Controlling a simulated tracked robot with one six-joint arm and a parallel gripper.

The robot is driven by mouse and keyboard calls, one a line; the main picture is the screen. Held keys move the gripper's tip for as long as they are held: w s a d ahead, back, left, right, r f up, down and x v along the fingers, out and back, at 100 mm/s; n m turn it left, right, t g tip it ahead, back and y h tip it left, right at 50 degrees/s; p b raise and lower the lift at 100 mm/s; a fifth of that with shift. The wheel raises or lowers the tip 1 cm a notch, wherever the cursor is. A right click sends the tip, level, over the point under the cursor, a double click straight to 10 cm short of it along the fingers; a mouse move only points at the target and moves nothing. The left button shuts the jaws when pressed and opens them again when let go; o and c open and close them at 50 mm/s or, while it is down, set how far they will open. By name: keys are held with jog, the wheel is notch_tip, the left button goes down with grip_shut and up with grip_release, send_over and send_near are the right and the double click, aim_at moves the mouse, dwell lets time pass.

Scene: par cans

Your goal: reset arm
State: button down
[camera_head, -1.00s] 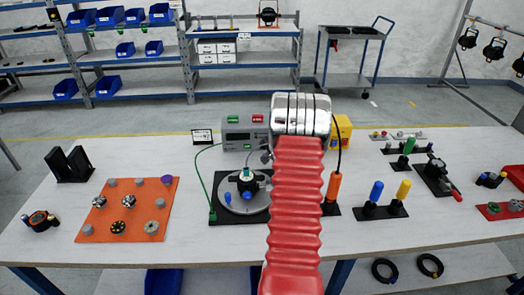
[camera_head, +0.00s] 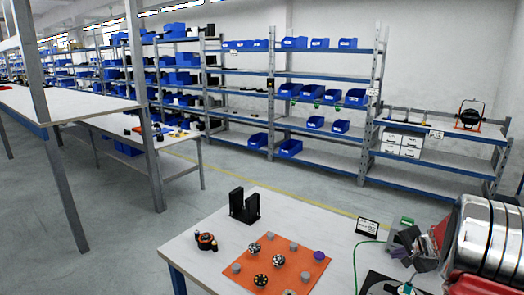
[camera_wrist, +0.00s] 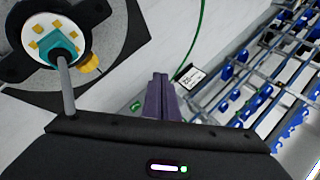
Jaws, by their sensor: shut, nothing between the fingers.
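My gripper (camera_wrist: 160,84) shows in the wrist view as two purple fingers lying together, with nothing between them. It is above the white table, to the right of a round fixture (camera_wrist: 43,32) with a teal block and a grey rod. In the head view, my red and silver arm fills the lower right corner. My gripper's fingertips cannot be made out clearly there.
On the table (camera_head: 215,265) are an orange mat (camera_head: 300,268) with several knobs, a black upright holder (camera_head: 244,205) and a small sign (camera_head: 367,227). A green cable (camera_head: 356,262) runs beside the mat. Shelves with blue bins (camera_head: 290,148) stand behind. Floor shows at left.

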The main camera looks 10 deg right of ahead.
jog(key=s+a+r+n+y, duration=0.1)
jog(key=a+r+n, duration=0.3)
jog(key=a, duration=0.6)
jog(key=s+a+r+n+g+y, duration=0.1)
jog(key=s+a+r+n, duration=0.1)
jog(key=a+r, duration=0.5)
jog(key=s+a+r+n+y, duration=0.1)
jog(key=a+r+n, duration=0.15)
jog(key=a, duration=0.95)
jog(key=s+a+r+n, duration=0.1)
jog(key=s+a+n, duration=0.3)
jog(key=s+a, duration=0.4)
jog(key=s+a+n+g+h, duration=0.1)
jog(key=s+a+n, duration=0.3)
jog(key=s, duration=1)
jog(key=a, duration=0.3)
jog(key=shift+s+a+r+g+h, duration=0.15)
jog(key=shift+a+r+g+h, duration=0.15)
jog(key=shift+a+r, duration=0.05)
